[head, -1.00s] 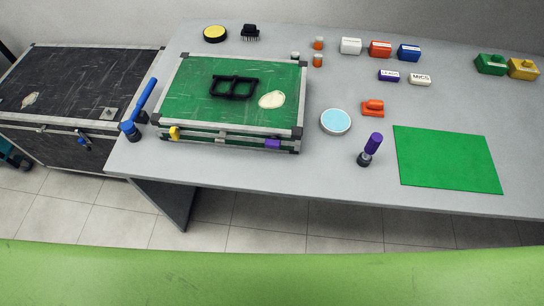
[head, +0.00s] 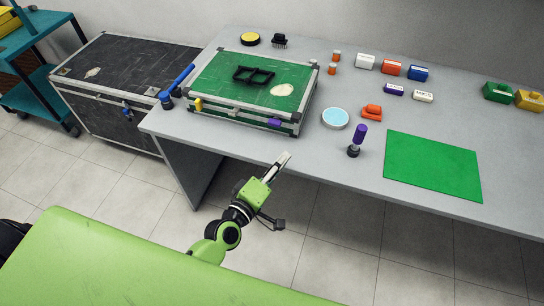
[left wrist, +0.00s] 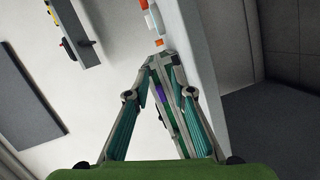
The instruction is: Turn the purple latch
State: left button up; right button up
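The green case (head: 225,75) with metal edges lies shut near the table's front left edge. The purple latch (head: 274,123) is on its front side, toward the right end; a yellow latch (head: 198,104) is toward the left end. My left gripper (head: 284,160) is in front of the table's edge, below and apart from the purple latch. In the left wrist view its fingers (left wrist: 160,96) are spread and empty, with the purple latch (left wrist: 160,92) seen between them and the case (left wrist: 166,72) beyond. My right gripper is not in view.
A black frame (head: 254,74) and a pale patch (head: 282,90) are on the case's lid. A black trunk (head: 115,70) is at the left.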

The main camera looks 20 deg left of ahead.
aim_at(274, 126)
pick_arm(q)
jog(key=w+a+n+y, duration=0.1)
jog(key=w+a+n+t+y, duration=0.1)
jog(key=a+n, duration=0.1)
jog(key=w+a+r+n+y, duration=0.1)
jog(key=a+n, duration=0.1)
jog(key=shift+a+r+t, duration=0.1)
jog(key=shift+a+t, duration=0.1)
jog(key=shift+t, duration=0.2)
jog(key=shift+a+r+n+y, duration=0.2)
jog(key=shift+n+y, duration=0.1)
jog(key=shift+n, duration=0.1)
jog(key=shift+w, duration=0.55)
jog(key=w, duration=0.5)
jog(key=shift+w+d, duration=0.15)
jog(key=shift+w, duration=0.05)
jog(key=shift+w+f+b, duration=0.1)
jog(key=shift+w+b, duration=0.25)
jog(key=shift+w, duration=0.3)
grip_shut()
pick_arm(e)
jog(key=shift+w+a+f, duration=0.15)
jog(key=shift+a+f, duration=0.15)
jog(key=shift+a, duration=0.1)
